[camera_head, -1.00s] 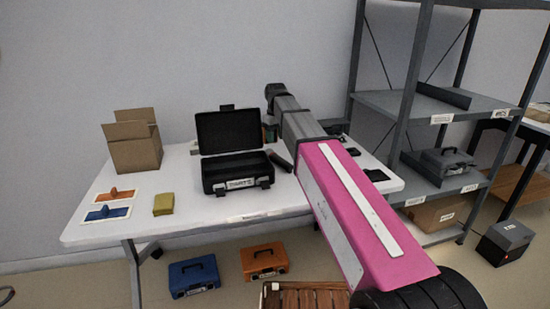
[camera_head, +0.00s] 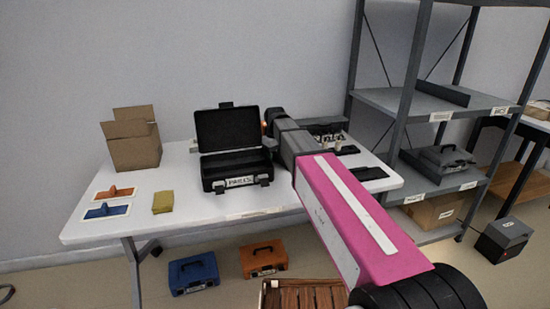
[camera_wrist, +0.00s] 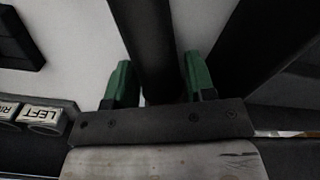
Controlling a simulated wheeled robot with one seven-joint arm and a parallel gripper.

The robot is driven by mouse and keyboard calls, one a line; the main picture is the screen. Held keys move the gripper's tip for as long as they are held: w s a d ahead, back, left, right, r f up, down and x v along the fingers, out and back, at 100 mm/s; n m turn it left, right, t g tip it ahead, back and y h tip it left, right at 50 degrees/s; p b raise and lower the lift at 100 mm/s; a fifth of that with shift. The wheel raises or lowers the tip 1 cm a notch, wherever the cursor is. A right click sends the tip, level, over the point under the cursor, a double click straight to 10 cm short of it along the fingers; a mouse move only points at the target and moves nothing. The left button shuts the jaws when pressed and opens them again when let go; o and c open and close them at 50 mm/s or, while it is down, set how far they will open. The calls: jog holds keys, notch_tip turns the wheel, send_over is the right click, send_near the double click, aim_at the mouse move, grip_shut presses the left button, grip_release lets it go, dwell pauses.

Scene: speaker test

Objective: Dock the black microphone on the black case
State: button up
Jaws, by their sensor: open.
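The black case (camera_head: 236,168) stands open on the white table in the head view, lid up at the back, with a white label on its front. In the wrist view my gripper (camera_wrist: 158,82) is open, its two green fingertips apart. A long dark bar, which looks like the black microphone (camera_wrist: 150,45), runs between the fingertips. I cannot tell whether they touch it. In the head view my arm hides the gripper and the microphone, to the right of the case.
On the white table (camera_head: 185,218) are a cardboard box (camera_head: 133,138), yellow pads (camera_head: 163,201) and orange and blue tools at left. Grey shelving (camera_head: 425,115) stands at right. In the wrist view, labelled grey parts (camera_wrist: 45,117) lie at left.

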jog(key=shift+c, duration=0.3)
jog(key=c, duration=0.8)
jog(key=shift+d+r, duration=0.1)
jog(key=shift+r, duration=0.05)
